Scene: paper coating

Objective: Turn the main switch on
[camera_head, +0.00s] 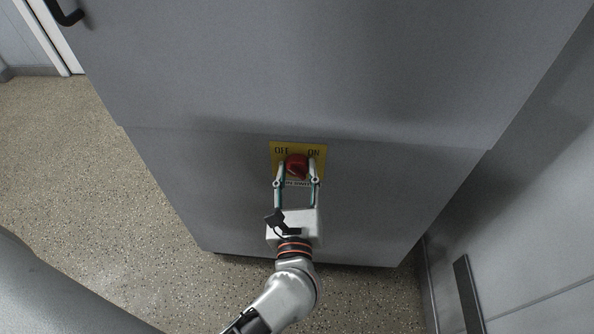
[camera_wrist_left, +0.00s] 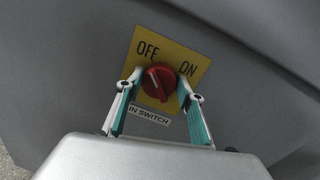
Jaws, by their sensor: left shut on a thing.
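The main switch is a round red knob (camera_head: 297,164) on a yellow plate (camera_head: 319,151) marked OFF at the left and ON at the right, on the front of a grey cabinet. In the left wrist view the red knob (camera_wrist_left: 158,82) shows a pointer mark slanting toward the OFF side. My left gripper (camera_head: 297,174) has its two fingers on either side of the knob and is shut on it. A white label below the plate (camera_wrist_left: 148,116) is partly hidden by a finger. My right gripper is not in view.
The grey cabinet (camera_head: 300,70) fills the middle, with a black handle (camera_head: 66,14) at upper left. Speckled floor (camera_head: 60,150) is open at the left. A grey wall (camera_head: 540,200) stands close on the right.

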